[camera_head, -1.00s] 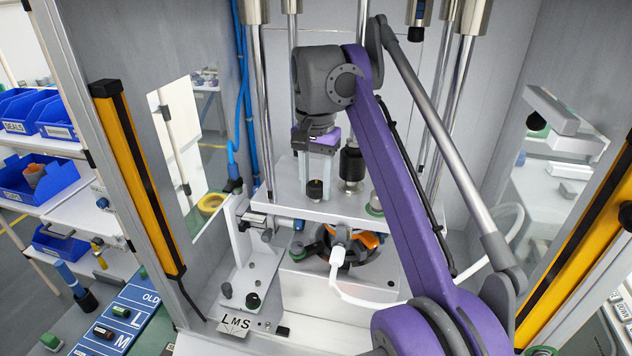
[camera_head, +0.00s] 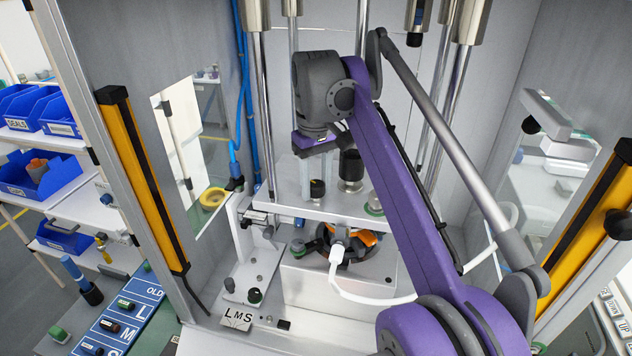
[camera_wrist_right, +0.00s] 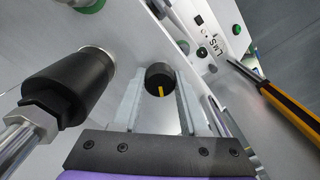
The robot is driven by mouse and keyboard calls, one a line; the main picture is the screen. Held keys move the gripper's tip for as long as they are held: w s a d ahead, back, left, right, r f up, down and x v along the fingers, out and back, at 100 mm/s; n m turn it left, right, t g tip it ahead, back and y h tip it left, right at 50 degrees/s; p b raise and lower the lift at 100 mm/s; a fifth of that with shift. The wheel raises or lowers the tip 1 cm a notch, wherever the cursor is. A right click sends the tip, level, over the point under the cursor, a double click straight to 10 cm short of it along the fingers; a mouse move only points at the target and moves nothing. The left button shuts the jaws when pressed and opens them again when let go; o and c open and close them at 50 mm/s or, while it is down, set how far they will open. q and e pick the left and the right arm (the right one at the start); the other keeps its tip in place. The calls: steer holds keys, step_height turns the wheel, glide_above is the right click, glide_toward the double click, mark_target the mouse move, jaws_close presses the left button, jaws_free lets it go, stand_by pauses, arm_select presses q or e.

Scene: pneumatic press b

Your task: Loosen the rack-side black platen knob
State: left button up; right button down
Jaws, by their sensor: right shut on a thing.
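The rack-side black platen knob (camera_head: 317,189) stands on the white platen (camera_head: 278,206), on the side toward the blue bins. It is a short round knob with a yellow mark. In the right wrist view the knob (camera_wrist_right: 160,80) sits between the two grey fingers, with the yellow mark facing the camera. My right gripper (camera_head: 314,179) reaches down over the platen and is shut on the knob; its purple arm crosses the middle of the head view. My left gripper is not in view.
A black coupling (camera_head: 350,166) on a metal stem stands close beside the gripper; it looms large in the wrist view (camera_wrist_right: 70,88). Chrome guide columns (camera_head: 263,110) flank the platen. Below lie a round fixture with orange parts (camera_head: 365,239) and a white hose (camera_head: 372,299).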

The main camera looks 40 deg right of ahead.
mark_target(316, 183)
steer(key=n, duration=0.6)
steer(key=shift+f+n, duration=0.1)
steer(key=shift+n, duration=0.3)
stand_by(0.3)
steer(key=shift+c, duration=2.2)
jaws_free()
steer(key=shift+r, duration=3.8)
